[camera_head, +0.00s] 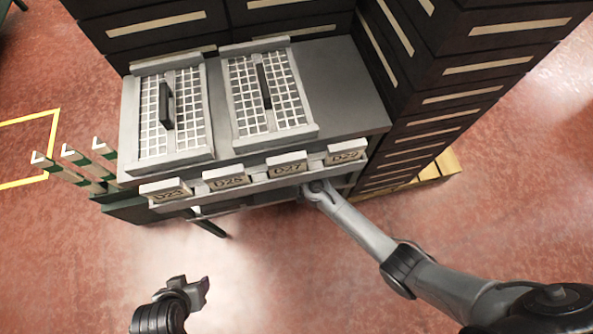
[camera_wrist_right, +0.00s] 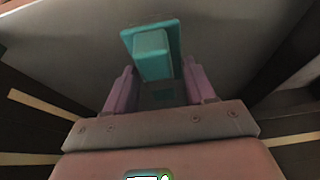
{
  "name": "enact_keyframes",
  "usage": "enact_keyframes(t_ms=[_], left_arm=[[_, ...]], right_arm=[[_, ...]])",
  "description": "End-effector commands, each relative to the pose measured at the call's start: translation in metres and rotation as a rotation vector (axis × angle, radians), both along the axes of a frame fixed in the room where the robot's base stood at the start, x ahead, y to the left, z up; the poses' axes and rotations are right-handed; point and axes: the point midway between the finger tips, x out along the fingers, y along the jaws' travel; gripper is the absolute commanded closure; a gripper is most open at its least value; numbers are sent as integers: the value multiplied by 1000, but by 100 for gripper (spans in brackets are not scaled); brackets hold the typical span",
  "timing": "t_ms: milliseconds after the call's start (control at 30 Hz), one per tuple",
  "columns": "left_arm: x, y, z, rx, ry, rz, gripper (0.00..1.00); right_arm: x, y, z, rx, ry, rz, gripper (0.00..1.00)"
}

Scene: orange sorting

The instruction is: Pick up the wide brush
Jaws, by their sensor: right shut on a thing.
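In the right wrist view, my right gripper (camera_wrist_right: 158,88) has its two purple fingers on either side of a teal, block-like thing (camera_wrist_right: 151,52) and is shut on it. Its bristles, if it has any, do not show, so I cannot tell for certain that it is the wide brush. In the head view, my right arm reaches in from the right to the bench's front edge, and the jaws are hidden under it. My left gripper (camera_head: 190,288) is low in front of the bench over the floor, with nothing visible in it; its jaw gap is unclear.
A grey bench (camera_head: 340,80) carries a left grid tray (camera_head: 205,110) and a right grid tray (camera_head: 303,95), each with a dark bar. Several label plates, such as D27 (camera_head: 287,162), line its front. Dark drawer stacks (camera_head: 450,50) stand behind and right. The red floor in front is open.

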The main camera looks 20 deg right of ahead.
Motion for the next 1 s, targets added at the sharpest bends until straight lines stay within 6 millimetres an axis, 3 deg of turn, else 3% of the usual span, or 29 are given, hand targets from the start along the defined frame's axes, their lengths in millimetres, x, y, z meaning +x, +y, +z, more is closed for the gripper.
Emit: enact_keyframes(t_ms=[300, 800, 1000], left_arm=[[0, -1, 25, -6, 0, 4, 41], [0, -3, 66, -12, 0, 9, 41], [0, -2, 74, -7, -1, 5, 41]], right_arm=[[1, 0, 38, 0, -2, -1, 77], [-122, 19, 34, -1, 2, 1, 77], [-155, 24, 33, -1, 0, 1, 77]])
